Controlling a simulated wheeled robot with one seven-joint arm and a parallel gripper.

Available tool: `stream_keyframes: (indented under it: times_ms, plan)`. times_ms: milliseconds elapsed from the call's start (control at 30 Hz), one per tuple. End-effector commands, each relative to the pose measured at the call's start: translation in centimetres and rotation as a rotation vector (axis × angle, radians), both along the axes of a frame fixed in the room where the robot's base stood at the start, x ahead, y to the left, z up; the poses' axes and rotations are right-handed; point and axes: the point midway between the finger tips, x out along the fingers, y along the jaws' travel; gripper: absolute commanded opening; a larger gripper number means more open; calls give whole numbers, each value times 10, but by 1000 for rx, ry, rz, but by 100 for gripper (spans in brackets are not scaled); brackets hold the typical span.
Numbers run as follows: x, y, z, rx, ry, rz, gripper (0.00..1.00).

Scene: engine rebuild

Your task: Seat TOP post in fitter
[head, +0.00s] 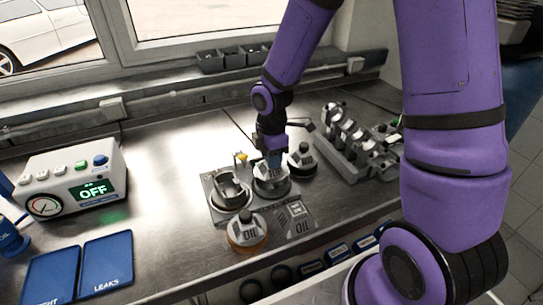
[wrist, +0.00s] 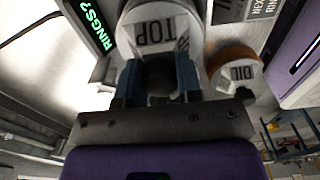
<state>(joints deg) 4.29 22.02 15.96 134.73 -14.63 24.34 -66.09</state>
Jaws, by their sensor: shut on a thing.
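My gripper (head: 271,157) points down over the middle of the bench, its blue fingers closed on the dark knob (wrist: 160,75) of the TOP post. The post's pale body with the TOP label shows in the wrist view (wrist: 156,32) and below my gripper in the head view (head: 270,180). The post stands at or in a dark round base beside an open metal ring-like cup (head: 231,191) on a grey plate (head: 214,200), which looks like the fitter. I cannot tell how deep the post sits, as its lower edge is partly hidden.
An OIL post (head: 247,229) with an orange base stands just in front; it also shows in the wrist view (wrist: 236,72). A dark-knobbed post (head: 301,158) is close at right. An engine block (head: 350,145) stands farther right. A tester (head: 72,180) reads OFF at left.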

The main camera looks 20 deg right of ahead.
Motion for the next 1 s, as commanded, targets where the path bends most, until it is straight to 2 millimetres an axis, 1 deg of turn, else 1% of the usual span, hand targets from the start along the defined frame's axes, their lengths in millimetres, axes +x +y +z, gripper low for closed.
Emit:
stream_keyframes:
  times_ms: [1000]
  plan:
    - [0,0,-5,0,0,0,0]
